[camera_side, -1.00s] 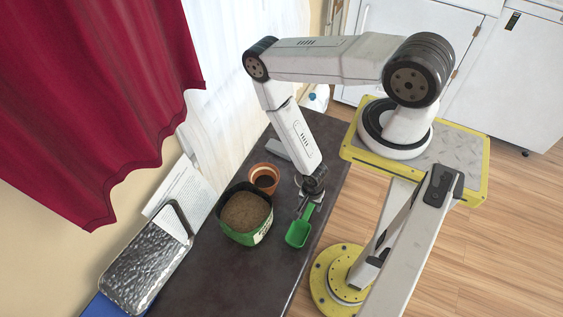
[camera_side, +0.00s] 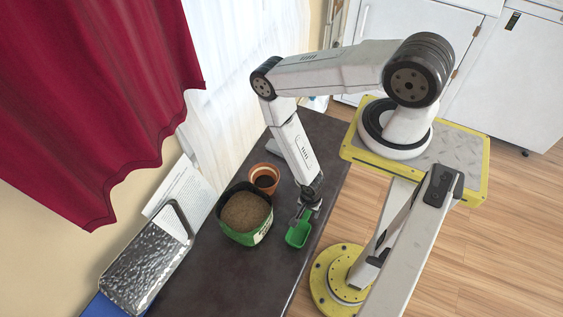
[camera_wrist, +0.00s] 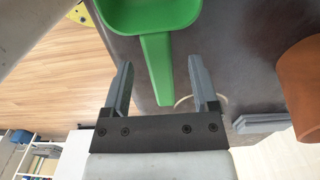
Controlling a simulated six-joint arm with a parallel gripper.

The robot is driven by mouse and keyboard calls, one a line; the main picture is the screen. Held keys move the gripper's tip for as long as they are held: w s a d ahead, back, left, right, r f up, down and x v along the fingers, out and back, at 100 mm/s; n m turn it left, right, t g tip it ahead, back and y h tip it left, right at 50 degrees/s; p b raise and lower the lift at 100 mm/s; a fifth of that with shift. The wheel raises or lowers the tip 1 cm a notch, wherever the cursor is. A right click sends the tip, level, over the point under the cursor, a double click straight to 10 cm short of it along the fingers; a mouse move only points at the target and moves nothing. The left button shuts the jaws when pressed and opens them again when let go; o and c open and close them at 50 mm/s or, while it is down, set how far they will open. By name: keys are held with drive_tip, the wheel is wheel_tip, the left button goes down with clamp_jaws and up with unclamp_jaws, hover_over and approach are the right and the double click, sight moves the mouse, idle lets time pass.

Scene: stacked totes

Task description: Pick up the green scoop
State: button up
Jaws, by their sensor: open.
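The green scoop (camera_side: 299,233) lies on the dark tabletop (camera_side: 205,283), near its right edge in the side view. In the wrist view the scoop (camera_wrist: 150,14) has its bowl at the top, and its handle points down between my two fingers. My gripper (camera_wrist: 160,85) is open, one finger on each side of the handle, with a gap on both sides. In the side view my gripper (camera_side: 305,209) is low at the scoop's handle end and hides most of the handle. I cannot tell its exact height above the table.
A green pot of soil (camera_side: 245,214) stands left of the scoop, and a small terracotta pot (camera_side: 264,179) stands behind it. A dimpled metal tray (camera_side: 145,265) lies at the far left. The front of the tabletop is clear.

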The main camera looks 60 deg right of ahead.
drive_tip(key=shift+f, duration=1.1)
clamp_jaws()
